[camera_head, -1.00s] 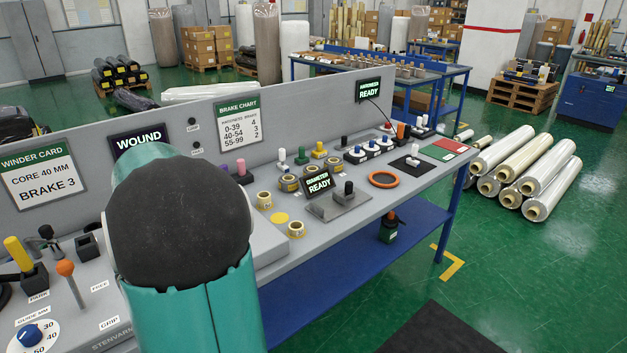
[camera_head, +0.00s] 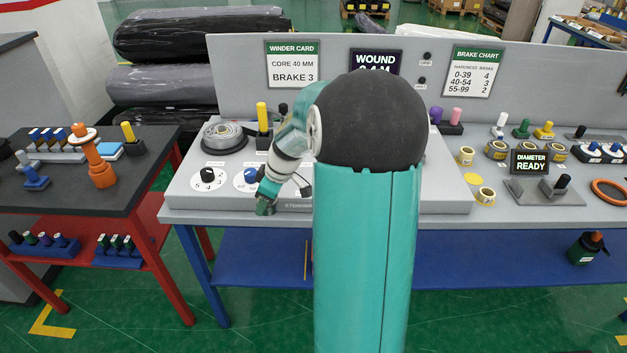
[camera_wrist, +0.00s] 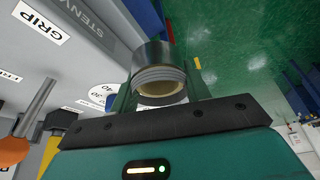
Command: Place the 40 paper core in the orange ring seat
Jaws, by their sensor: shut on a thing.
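My gripper (camera_wrist: 160,95) is shut on a short hollow roll (camera_wrist: 159,82) with a grey outside and a tan paper inside; no size mark on it is legible. In the head view my gripper (camera_head: 266,206) hangs at the front edge of the winder panel, left of my large arm link, and the roll cannot be made out. The orange ring seat (camera_head: 610,191) lies at the right edge of the head view, partly cut off, far right of my gripper. Several tan paper cores, including one at the bench front (camera_head: 486,196), stand between them.
Dials (camera_head: 208,177) and a yellow lever (camera_head: 263,117) are near my gripper. A black-topped table (camera_head: 75,190) with tools stands at left.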

